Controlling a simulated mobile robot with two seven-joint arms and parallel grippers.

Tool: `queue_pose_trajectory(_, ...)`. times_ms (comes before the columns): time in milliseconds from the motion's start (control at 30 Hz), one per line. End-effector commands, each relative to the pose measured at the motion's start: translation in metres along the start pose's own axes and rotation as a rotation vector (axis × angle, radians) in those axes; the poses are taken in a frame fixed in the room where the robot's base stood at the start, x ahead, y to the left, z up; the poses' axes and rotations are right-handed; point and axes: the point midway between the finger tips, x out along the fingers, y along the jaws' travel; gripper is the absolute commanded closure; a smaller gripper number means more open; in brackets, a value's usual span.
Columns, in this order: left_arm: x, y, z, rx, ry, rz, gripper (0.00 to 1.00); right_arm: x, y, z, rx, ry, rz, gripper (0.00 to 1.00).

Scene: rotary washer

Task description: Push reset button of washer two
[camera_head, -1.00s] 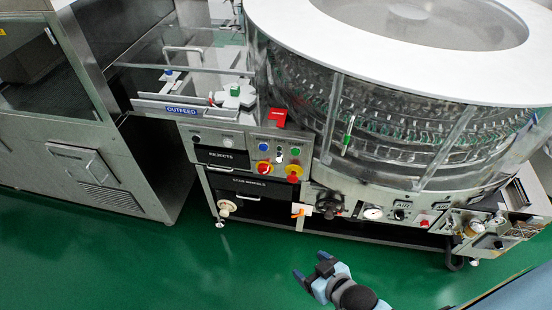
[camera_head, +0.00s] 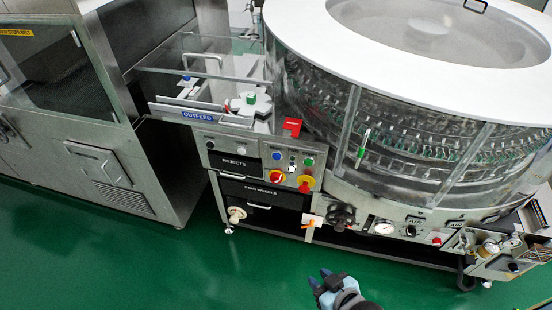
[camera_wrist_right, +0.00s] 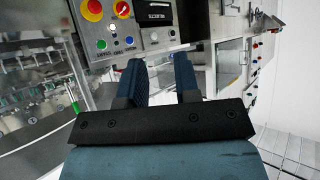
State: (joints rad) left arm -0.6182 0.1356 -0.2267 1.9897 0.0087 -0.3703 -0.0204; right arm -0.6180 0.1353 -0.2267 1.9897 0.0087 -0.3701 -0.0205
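The washer (camera_head: 400,42) is a large round machine with a white top and clear walls. Its control panel (camera_head: 245,165) carries a blue button (camera_head: 276,156), a green button (camera_head: 308,161), a red-and-yellow switch (camera_head: 277,176) and a red knob on yellow (camera_head: 305,184). Labels are too small to read, so I cannot tell which is reset. In the right wrist view the blue button (camera_wrist_right: 129,41) and green button (camera_wrist_right: 101,44) lie beyond the fingers. My right gripper (camera_head: 326,277) is open and empty, apart from the panel; its fingers also show in the wrist view (camera_wrist_right: 158,78). My left gripper is not in view.
A steel cabinet (camera_head: 85,165) with a glass front stands at the left. A handwheel (camera_head: 342,215), a gauge (camera_head: 384,228) and a red button (camera_head: 437,240) sit low on the washer front. Green floor (camera_head: 130,265) in front is clear.

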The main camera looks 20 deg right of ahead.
Motion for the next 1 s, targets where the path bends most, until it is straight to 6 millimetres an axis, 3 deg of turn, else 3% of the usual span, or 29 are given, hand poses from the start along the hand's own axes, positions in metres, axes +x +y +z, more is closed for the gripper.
queue_pose_trajectory(33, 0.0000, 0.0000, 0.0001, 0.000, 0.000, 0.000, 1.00, 0.0000, 0.0000, 0.0001, 0.000, 0.000, 0.000, 0.82)
queue_pose_trajectory(100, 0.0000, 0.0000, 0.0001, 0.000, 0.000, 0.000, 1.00, 0.0000, 0.0000, 0.0001, 0.000, 0.000, 0.000, 0.98)
queue_pose_trajectory(133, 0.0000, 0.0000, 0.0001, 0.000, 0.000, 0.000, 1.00, 0.0000, 0.0000, 0.0001, 0.000, 0.000, 0.000, 1.00)
queue_pose_trajectory(1000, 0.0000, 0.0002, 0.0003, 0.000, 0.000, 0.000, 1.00, 0.0000, -0.0001, 0.0003, 0.000, -0.001, 0.000, 1.00)
